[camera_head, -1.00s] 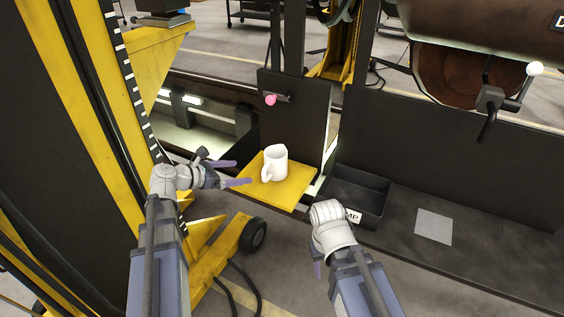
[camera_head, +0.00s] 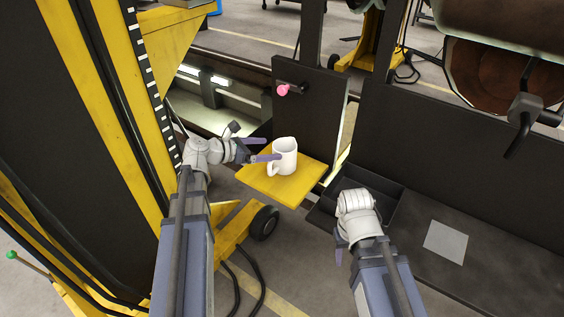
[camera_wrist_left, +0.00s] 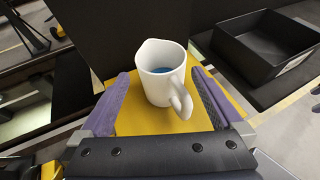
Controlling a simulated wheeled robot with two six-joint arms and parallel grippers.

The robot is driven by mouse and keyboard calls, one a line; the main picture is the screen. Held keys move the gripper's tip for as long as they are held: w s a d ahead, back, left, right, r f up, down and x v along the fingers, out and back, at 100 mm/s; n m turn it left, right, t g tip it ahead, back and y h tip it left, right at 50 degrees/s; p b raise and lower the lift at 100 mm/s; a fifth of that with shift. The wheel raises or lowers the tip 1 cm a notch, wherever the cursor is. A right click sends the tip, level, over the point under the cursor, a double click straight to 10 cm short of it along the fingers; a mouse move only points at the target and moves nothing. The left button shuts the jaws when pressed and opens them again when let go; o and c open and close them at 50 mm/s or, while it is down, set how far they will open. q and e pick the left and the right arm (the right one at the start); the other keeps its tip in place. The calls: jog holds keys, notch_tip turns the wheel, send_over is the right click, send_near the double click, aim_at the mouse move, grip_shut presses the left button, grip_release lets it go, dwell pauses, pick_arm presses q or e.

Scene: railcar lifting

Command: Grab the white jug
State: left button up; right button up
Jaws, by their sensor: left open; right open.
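The white jug (camera_head: 285,157) stands upright on a yellow platform (camera_head: 284,189). In the left wrist view the jug (camera_wrist_left: 160,72) has blue inside, and its handle faces toward the camera, slightly right. My left gripper (camera_head: 266,151) is open at the jug's left side. In the left wrist view its purple fingers (camera_wrist_left: 162,92) lie on either side of the jug, with a gap visible on the left; contact on the right cannot be told. My right gripper (camera_head: 341,250) is low in front of the black bin, its fingers mostly hidden behind its wrist.
A black open bin (camera_head: 385,187) sits right of the platform; it also shows in the left wrist view (camera_wrist_left: 290,62). A dark upright panel with a pink knob (camera_head: 283,90) stands behind the jug. A yellow lifting column stands at left. A grey square (camera_head: 446,241) lies on the dark bench.

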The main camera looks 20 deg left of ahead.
aim_at(294, 148)
pick_arm(q)
jog(key=b+x, duration=0.2)
jog(key=x, duration=0.5)
jog(key=shift+s+f, duration=0.1)
jog(key=shift+f, duration=0.1)
jog(key=shift+r, duration=0.1)
jog(key=shift+s, duration=0.1)
jog(key=c, duration=1.3)
jog(key=shift+o, duration=0.2)
notch_tip(294, 148, up, 10)
jog(key=p, duration=0.9)
jog(key=shift+p, duration=0.4)
